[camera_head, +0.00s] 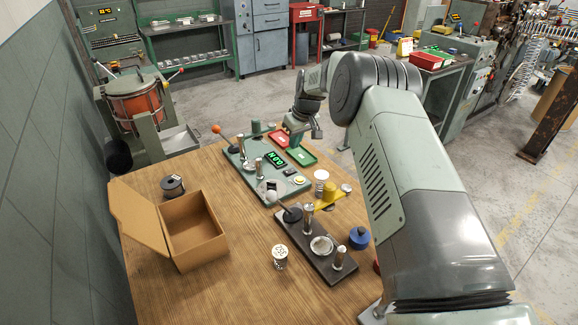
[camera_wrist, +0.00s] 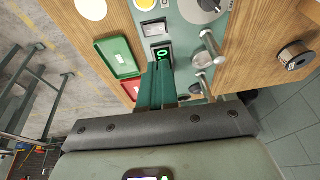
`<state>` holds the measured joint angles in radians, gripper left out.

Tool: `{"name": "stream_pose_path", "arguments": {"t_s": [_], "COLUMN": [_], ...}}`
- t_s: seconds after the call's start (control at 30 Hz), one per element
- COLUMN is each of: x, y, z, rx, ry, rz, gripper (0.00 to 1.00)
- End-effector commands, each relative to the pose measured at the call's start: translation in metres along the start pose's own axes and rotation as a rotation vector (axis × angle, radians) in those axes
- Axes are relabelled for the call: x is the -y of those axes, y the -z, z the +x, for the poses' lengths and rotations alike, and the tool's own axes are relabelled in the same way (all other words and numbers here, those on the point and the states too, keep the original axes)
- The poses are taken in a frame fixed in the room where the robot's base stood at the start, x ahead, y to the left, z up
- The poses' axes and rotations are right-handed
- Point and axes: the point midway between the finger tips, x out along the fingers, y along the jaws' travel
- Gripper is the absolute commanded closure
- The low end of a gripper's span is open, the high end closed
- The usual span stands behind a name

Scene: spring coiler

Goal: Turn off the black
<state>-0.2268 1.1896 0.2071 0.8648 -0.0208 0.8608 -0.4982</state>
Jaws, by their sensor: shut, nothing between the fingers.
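A green machine plate (camera_head: 241,173) stands on the wooden table, with a lit green display (camera_head: 276,158), metal posts and a yellow button (camera_head: 299,180). In front of it is a dark base (camera_head: 341,273) with a black-ball lever (camera_head: 291,213), metal posts and a pale disc (camera_head: 321,246). My gripper (camera_head: 297,140) hovers over the far right end of the green plate. In the wrist view my shut, empty fingers (camera_wrist: 157,82) point at the display (camera_wrist: 162,52), partly covering its panel. A pale rocker switch (camera_wrist: 155,28) sits beyond it. Contact cannot be told.
Green (camera_head: 301,156) and red (camera_head: 279,139) trays lie beside the plate. An open cardboard box (camera_head: 196,235), a spool (camera_head: 173,187), a white canister (camera_head: 280,257), a yellow stand (camera_head: 327,197) and a blue container (camera_head: 359,238) stand on the table.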

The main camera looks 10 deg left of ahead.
Motion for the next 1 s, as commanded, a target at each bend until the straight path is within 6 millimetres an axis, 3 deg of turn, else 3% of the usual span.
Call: {"name": "stream_pose_path", "arguments": {"t_s": [0.23, 0.5, 0.7, 1.0], "x": [0.0, 0.002, 0.003, 0.003], "y": [-0.001, -0.007, -0.011, -0.011], "z": [0.056, 0.098, 0.113, 0.115], "rx": [0.002, 0.001, 0.0, 0.0], "ry": [0.0, 0.0, -0.001, 0.0], "rz": [0.0, 0.0, 0.0, 0.0], "gripper": [1.0, 1.0, 1.0, 1.0]}}
